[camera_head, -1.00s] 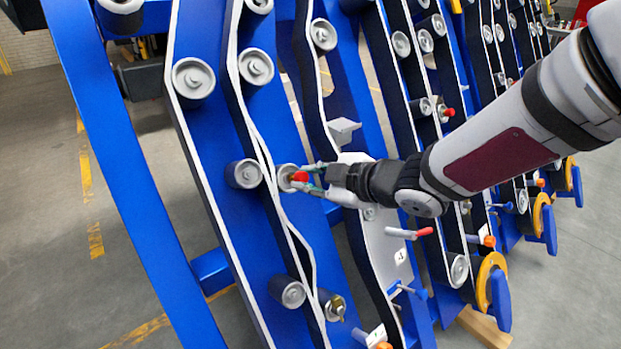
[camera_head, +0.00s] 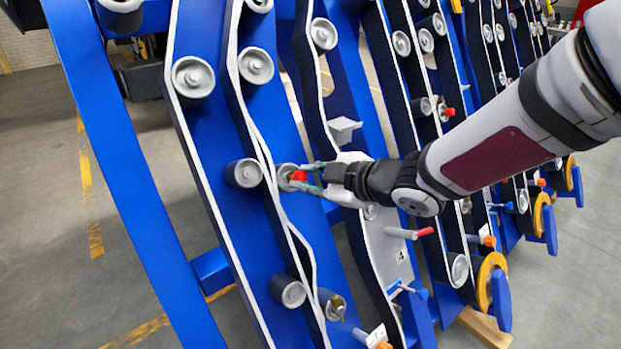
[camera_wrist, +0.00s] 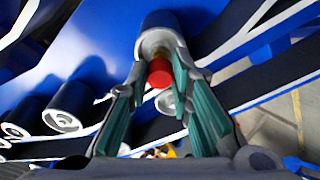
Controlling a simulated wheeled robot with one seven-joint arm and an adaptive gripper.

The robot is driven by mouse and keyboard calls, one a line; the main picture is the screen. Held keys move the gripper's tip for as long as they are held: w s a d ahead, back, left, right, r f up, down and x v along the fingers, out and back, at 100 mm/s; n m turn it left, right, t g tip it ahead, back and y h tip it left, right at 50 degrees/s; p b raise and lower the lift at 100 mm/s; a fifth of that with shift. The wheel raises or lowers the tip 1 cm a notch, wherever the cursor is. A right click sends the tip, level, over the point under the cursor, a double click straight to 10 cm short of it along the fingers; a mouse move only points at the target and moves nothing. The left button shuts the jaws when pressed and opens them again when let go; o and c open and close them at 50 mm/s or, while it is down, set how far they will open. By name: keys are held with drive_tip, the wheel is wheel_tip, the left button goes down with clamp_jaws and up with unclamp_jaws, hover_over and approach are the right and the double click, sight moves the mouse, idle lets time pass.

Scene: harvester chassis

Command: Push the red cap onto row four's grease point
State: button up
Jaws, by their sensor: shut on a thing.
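The small red cap (camera_head: 299,176) is between the fingertips of my gripper (camera_head: 304,178), which is shut on it. The cap is right in front of the end face of a grey roller (camera_head: 284,171) on a blue row unit. In the wrist view the cap (camera_wrist: 159,73) shows between the two green-padded fingers, against the pale roller (camera_wrist: 160,42). The grease point behind the cap is hidden, so I cannot tell whether the cap touches it or is seated.
Another red cap (camera_head: 449,112) shows on a roller of a farther row. A lower roller carries a brass-coloured fitting (camera_head: 338,303). A red-tipped grey handle (camera_head: 410,233) sticks out below my wrist. A grey bracket (camera_head: 344,129) stands just above the gripper. Open floor lies at the left.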

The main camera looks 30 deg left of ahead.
drive_tip(key=shift+b+x, duration=0.4)
drive_tip(key=shift+x, duration=0.55)
drive_tip(key=o, duration=0.8)
drive_tip(key=shift+d, duration=0.1)
drive_tip(key=v, duration=1.2)
drive_tip(key=shift+f, duration=0.1)
